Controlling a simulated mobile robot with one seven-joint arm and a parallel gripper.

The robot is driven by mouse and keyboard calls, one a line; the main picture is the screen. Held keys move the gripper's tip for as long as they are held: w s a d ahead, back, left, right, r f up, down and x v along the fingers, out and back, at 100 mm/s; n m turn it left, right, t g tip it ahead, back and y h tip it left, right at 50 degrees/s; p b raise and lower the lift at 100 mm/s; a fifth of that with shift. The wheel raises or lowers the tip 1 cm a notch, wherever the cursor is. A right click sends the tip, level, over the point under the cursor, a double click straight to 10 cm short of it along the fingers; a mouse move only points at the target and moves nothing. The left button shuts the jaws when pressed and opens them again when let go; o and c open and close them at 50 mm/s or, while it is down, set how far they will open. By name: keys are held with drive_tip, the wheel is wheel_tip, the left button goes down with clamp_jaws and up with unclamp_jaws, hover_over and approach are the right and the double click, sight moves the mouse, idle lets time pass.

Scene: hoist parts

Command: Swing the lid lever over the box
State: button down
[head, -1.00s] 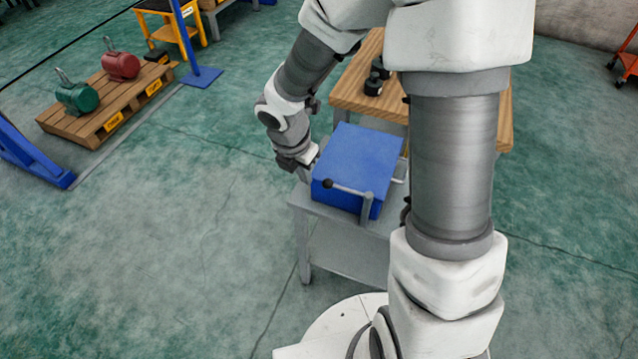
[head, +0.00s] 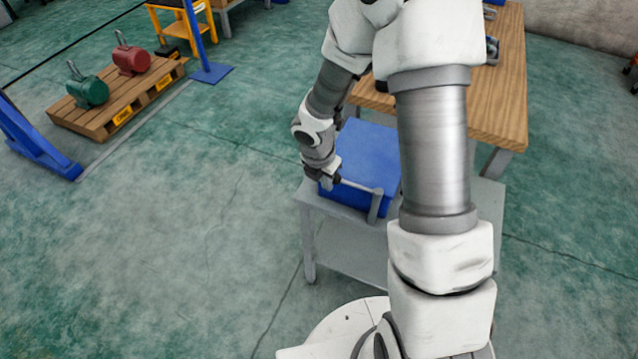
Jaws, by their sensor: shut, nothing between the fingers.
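The blue box (head: 368,150) stands on a grey table (head: 345,214), partly hidden by my arm. The lid lever (head: 358,187) is a grey bar along the box's near side. Its right end meets an upright grey post (head: 376,207). Its left end, where a dark knob was seen earlier, is hidden behind my gripper. My gripper (head: 326,184) points down at the box's near left corner, right by the lever's left end. It is shut with nothing held. I cannot tell whether it touches the lever.
A wooden table (head: 497,100) stands behind the box. A pallet (head: 100,122) with a green part (head: 88,90) and a red part (head: 131,58) lies at the far left, by a blue frame (head: 38,150).

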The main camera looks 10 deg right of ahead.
drive_tip(key=shift+w+d+f, duration=0.1)
drive_tip(key=shift+w+d, duration=0.25)
drive_tip(key=shift+d, duration=0.05)
drive_tip(key=shift+w, duration=0.1)
